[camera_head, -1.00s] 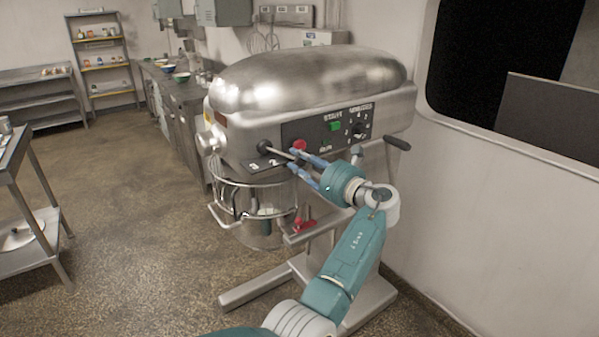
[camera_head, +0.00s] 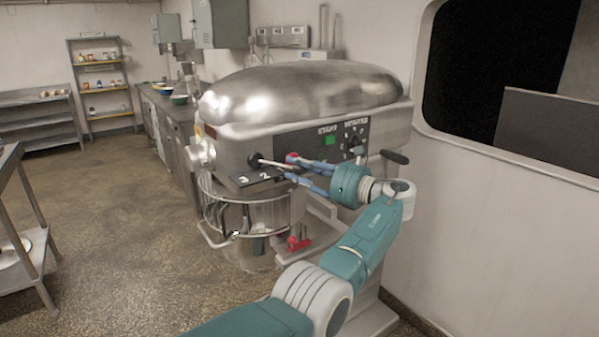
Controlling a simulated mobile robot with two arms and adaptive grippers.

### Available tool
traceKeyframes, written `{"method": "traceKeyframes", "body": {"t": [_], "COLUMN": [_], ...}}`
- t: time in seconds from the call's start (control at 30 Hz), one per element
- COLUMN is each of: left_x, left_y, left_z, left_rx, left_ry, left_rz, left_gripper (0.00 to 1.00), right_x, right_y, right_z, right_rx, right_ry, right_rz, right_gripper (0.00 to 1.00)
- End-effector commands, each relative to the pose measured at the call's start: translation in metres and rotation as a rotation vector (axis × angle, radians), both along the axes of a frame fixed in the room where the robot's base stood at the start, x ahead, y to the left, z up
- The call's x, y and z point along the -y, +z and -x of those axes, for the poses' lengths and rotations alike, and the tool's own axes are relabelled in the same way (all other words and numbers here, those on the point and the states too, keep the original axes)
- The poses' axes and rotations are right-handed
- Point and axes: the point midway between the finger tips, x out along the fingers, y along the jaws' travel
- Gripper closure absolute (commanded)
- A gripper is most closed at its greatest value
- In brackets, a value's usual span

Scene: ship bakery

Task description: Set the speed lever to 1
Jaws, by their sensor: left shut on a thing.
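The steel mixer (camera_head: 300,92) stands at the centre. On its front is the speed lever (camera_head: 268,163), a thin light rod with a black ball at its left end. Below the lever is a dark number plate (camera_head: 240,179) on which 3 and 2 can be made out; its right part is hidden by the fingers. My left gripper (camera_head: 288,167), with blue fingers, reaches in from the right and is shut on the right end of the lever. Its fingers partly cover the red button (camera_head: 291,157). My right gripper is not in view.
A green button (camera_head: 330,140) and dials sit on the control panel. The bowl (camera_head: 250,213) with its wire guard is under the lever, near a red handle (camera_head: 298,243). A shelved table (camera_head: 25,250) stands at left, with open floor between.

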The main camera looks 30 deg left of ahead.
Motion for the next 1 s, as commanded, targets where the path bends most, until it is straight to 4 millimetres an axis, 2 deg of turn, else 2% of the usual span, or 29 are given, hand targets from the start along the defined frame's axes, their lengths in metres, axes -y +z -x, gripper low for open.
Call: {"method": "traceKeyframes", "body": {"t": [0.03,0.27,0.3,0.4,0.73,0.87,1.0], "left_x": [-0.002,-0.002,-0.002,-0.002,0.003,0.019,0.043], "left_y": [0.005,0.006,0.006,0.006,0.003,0.002,0.003], "left_z": [-0.001,-0.001,-0.001,-0.001,-0.001,0.0,0.002], "left_rx": [0.006,0.008,0.008,0.007,0.003,0.002,0.002], "left_ry": [0.0,-0.002,-0.002,-0.002,-0.003,-0.004,-0.004], "left_rz": [-0.006,-0.007,-0.007,-0.007,-0.003,-0.003,-0.004], "left_gripper": [1.0,1.0,0.72,0.54,0.54,0.54,0.54], "right_x": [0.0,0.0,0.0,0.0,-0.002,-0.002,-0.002], "right_y": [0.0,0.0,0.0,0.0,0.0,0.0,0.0], "right_z": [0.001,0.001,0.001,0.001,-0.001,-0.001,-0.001], "right_rx": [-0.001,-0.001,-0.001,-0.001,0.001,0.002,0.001], "right_ry": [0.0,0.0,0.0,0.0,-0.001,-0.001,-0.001], "right_rz": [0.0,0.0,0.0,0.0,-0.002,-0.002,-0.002], "right_gripper": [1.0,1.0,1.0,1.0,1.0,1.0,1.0]}}
